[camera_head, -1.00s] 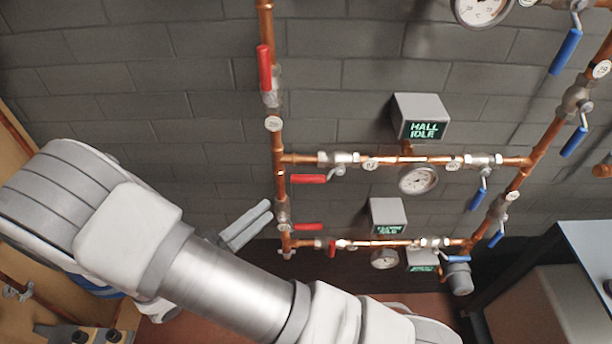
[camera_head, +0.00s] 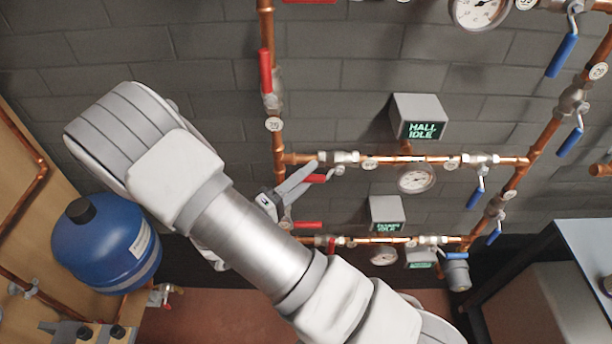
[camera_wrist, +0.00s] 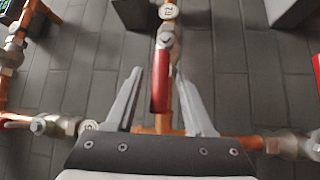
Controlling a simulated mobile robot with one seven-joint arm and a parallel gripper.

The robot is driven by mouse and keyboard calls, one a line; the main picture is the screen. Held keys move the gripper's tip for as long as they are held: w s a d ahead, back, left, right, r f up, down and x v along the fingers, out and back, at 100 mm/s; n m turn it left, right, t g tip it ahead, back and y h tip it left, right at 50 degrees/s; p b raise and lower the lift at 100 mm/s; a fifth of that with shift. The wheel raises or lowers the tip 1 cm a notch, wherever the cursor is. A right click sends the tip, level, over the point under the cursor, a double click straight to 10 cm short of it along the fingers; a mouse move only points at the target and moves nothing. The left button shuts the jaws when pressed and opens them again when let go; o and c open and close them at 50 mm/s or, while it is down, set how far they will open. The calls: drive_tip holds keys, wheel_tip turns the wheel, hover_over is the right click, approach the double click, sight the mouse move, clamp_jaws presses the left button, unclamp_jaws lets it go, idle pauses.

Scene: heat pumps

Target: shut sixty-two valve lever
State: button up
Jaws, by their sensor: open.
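In the wrist view the red lever (camera_wrist: 160,80) lies between the two fingers of my gripper (camera_wrist: 159,75). The fingers are open, with a gap on each side of the lever. In the head view my gripper (camera_head: 298,182) is at the left end of that pipe, and a finger partly covers the lever. A white tag (camera_wrist: 168,11) is beyond the lever's pivot; I cannot read its number surely.
Another red lever (camera_head: 266,71) is on the left riser above, and one (camera_head: 308,225) is below. Blue levers (camera_head: 475,198) are on the right. A gauge (camera_head: 416,177) and a HALL IDLE display (camera_head: 422,130) are nearby. A blue tank (camera_head: 105,250) stands at left.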

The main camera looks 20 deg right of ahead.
clamp_jaws()
idle(1.3)
